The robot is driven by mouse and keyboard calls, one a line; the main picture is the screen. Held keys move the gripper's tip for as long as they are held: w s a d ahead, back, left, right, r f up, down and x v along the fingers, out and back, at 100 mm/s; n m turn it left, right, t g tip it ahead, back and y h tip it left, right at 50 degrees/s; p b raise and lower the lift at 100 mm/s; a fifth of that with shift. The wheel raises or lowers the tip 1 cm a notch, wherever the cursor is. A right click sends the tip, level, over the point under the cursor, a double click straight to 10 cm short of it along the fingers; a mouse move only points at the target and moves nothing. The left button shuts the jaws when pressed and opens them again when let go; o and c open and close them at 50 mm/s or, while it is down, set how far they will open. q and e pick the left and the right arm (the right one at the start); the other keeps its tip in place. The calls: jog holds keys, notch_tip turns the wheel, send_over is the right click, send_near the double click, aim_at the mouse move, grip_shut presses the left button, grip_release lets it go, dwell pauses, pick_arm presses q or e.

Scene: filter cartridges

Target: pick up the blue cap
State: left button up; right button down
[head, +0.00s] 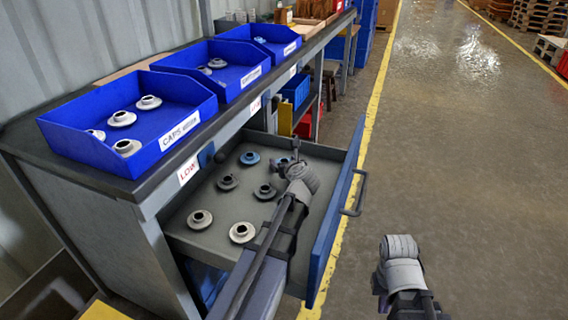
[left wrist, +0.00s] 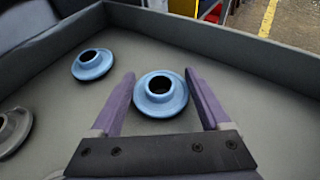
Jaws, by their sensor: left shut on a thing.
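A blue cap (left wrist: 160,95) with a dark round hole sits between the two fingers of my left gripper (left wrist: 160,88) in the left wrist view. The gripper is shut on it, at or just above the drawer floor; I cannot tell which. In the head view my left gripper (head: 287,158) is over the far part of the open drawer, and the held cap is mostly hidden. A second blue cap (head: 250,158) lies to its left in the drawer; it also shows in the left wrist view (left wrist: 92,64). My right wrist shows low in the head view; its fingers are not visible.
The open drawer (head: 178,237) also holds dark grey caps (head: 228,182) and pale caps (head: 242,232). Blue bins (head: 205,125) with caps stand on the bench above. The drawer walls surround my left gripper.

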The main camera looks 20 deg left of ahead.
pick_arm(q)
jog(key=shift+r, duration=0.1)
notch_tip(320, 180, up, 10)
jog(key=p, duration=1)
notch_tip(320, 180, up, 35)
jog(key=p, duration=3.5)
send_over(284, 160)
jog(key=shift+r, duration=0.15)
